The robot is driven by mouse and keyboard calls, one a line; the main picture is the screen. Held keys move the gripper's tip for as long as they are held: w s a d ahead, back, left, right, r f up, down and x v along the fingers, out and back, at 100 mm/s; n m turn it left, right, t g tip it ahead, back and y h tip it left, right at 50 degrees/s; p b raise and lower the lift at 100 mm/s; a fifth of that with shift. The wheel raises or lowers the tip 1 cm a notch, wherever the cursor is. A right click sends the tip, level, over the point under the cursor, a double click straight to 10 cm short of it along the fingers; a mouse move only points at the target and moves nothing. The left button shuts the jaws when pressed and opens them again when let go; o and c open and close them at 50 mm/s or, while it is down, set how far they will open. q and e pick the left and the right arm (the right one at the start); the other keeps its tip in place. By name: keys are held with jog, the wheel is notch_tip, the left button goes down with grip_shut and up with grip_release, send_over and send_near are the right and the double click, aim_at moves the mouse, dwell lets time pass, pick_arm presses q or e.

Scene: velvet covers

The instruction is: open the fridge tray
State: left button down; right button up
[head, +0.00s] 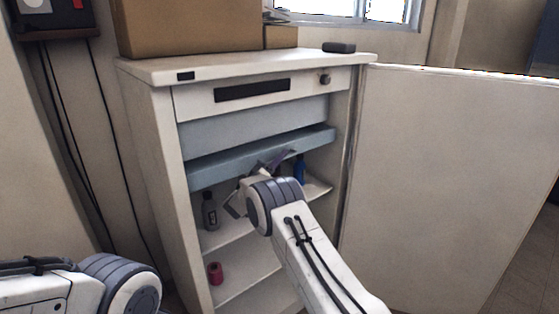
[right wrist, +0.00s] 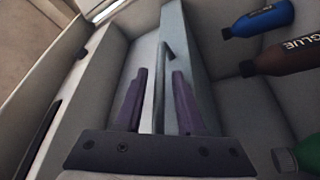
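The fridge (head: 155,150) is a white cabinet with its door (head: 440,180) swung wide open to the right. Its blue-grey tray (head: 225,168) sits in the upper part, its front edge jutting a little. My right gripper (head: 277,162) is at the tray's front, partly hidden by my wrist. In the right wrist view the purple fingers (right wrist: 157,98) are spread, with a thin grey handle bar (right wrist: 160,85) between them and gaps on both sides. The tray (right wrist: 185,45) runs up behind the fingers. My left gripper is out of view.
Shelves below hold a grey bottle (head: 209,211), a blue bottle (head: 299,169) and a red item (head: 215,272). A cardboard box (head: 190,28) and a small black object (head: 339,47) stand on top. The open door bounds the right side.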

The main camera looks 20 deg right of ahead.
grip_shut()
dwell(1.2)
